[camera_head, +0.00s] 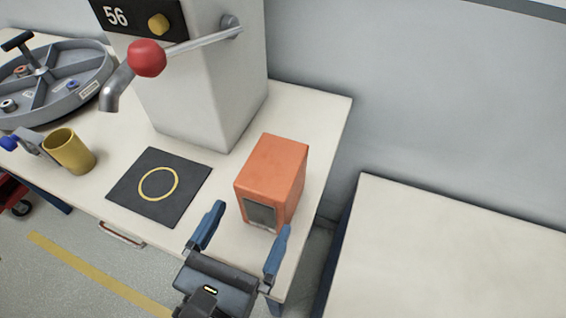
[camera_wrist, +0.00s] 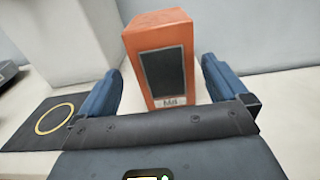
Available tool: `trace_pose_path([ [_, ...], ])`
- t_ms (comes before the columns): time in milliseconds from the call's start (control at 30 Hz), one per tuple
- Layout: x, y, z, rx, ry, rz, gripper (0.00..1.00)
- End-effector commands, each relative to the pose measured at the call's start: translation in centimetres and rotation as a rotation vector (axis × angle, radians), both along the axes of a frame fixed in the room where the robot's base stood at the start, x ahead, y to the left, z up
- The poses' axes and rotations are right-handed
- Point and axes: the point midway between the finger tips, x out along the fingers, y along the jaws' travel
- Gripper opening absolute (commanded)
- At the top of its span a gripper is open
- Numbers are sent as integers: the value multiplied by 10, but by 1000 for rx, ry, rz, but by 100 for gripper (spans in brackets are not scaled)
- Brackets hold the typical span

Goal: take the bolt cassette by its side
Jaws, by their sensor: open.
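The bolt cassette appears to be the orange box (camera_head: 272,178) with a dark front panel, standing upright near the right end of the white table. In the wrist view the orange box (camera_wrist: 150,32) stands ahead, with a small white label marked "M8" below the panel. My gripper (camera_head: 246,232) is open and empty, with its blue fingers pointing at the box's front face. In the wrist view my gripper (camera_wrist: 160,88) has one finger on each side of the box's lower front. I cannot tell whether the fingertips reach past that face.
A grey machine (camera_head: 200,80) marked 56 with a red-knobbed lever (camera_head: 147,57) stands behind and left. A black mat (camera_head: 140,190) with a yellow ring lies left of the box. A yellow cup (camera_head: 70,152) and a round divided tray (camera_head: 48,100) are farther left. Another white table (camera_head: 450,260) is right.

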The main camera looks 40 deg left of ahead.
Motion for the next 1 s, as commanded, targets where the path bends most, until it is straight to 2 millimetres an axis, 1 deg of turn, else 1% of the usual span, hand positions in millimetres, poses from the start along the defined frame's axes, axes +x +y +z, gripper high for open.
trace_pose_path([
  [67,3,2,1,-2,-4,-1,100],
  [367,32,7,1,-2,-4,-2,100],
  [600,65,13,-1,-1,-2,0,100],
  [700,73,15,-1,-1,-2,0,100],
  [800,77,15,-2,-1,-2,0,100],
  [967,76,15,-2,-1,-2,0,100],
  [1000,76,15,-2,-1,-2,0,98],
])
